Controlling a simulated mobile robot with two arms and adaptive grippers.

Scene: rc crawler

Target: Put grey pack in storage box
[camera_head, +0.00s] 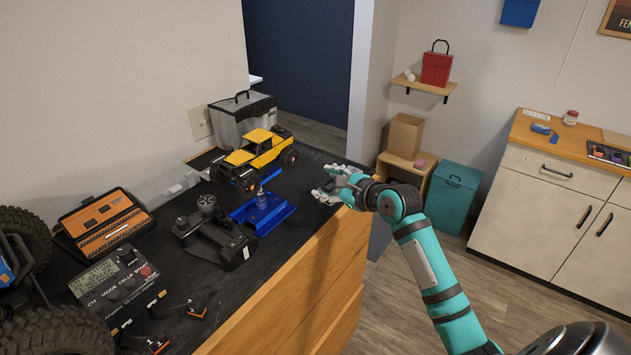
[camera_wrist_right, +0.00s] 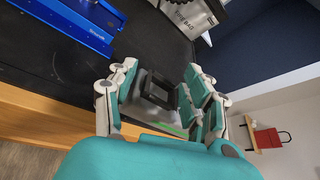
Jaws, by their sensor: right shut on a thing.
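My right gripper (camera_head: 330,188) is above the right edge of the black mat on the workbench. In the right wrist view my right gripper (camera_wrist_right: 160,98) is shut on a small dark grey, block-like thing, which I take to be the grey pack (camera_wrist_right: 158,90). The fingers partly cover it, and in the head view it is hard to make out. A grey box with a black lid and handle (camera_head: 240,122), possibly the storage box, stands at the bench's back end. It shows partly in the right wrist view (camera_wrist_right: 192,16), apart from the gripper. My left gripper is not in view.
A yellow crawler (camera_head: 258,150), a blue stand (camera_head: 264,208) and a black transmitter (camera_head: 212,232) stand on the bench. A charger (camera_head: 115,285) and an orange case (camera_head: 103,222) are at the left. A teal bin (camera_head: 455,195) stands on the floor beyond.

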